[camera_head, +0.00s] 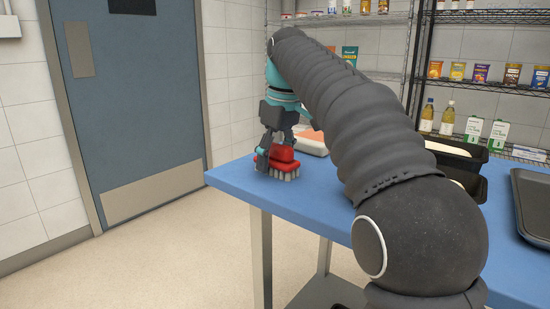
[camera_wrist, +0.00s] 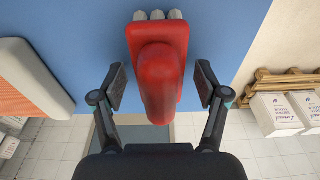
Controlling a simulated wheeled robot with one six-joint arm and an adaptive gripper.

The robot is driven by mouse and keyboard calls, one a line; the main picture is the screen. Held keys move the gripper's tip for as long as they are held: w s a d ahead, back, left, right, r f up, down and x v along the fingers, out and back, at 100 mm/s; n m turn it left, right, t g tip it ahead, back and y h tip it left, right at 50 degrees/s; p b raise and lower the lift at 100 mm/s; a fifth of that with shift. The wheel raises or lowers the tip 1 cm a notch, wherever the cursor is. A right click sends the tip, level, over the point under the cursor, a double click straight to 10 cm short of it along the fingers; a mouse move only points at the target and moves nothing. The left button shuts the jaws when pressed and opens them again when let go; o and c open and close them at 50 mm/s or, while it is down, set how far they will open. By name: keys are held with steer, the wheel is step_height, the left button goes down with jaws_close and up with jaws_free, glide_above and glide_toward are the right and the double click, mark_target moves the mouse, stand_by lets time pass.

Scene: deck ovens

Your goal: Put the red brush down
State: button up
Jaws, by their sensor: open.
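The red brush (camera_head: 279,161) has pale bristles and sits bristles down on the blue table (camera_head: 232,178), near its left corner. In the wrist view the red brush (camera_wrist: 157,75) lies between the two fingers, its handle towards me. My gripper (camera_head: 270,150) is right at the brush, pointing down from above. In the wrist view my gripper (camera_wrist: 160,88) is open, with a gap between each finger pad and the handle. The far side of the brush is partly hidden by the gripper in the head view.
A white and orange box (camera_head: 313,142) lies on the table just right of the brush. Dark trays (camera_head: 460,158) stand at the table's right. Shelves with packets and bottles stand behind. The table edge is close to the brush; floor and a blue door (camera_head: 135,90) are left.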

mark_target(277, 144)
steer(key=r+p, duration=0.1)
steer(key=r, duration=0.1)
steer(key=r+p, duration=0.1)
steer(key=r, duration=0.2)
steer(key=d+r+p, duration=0.1)
steer(key=r, duration=0.1)
steer(key=shift+s+r, duration=0.25)
steer(key=shift+s, duration=0.05)
steer(key=shift+a, duration=0.1)
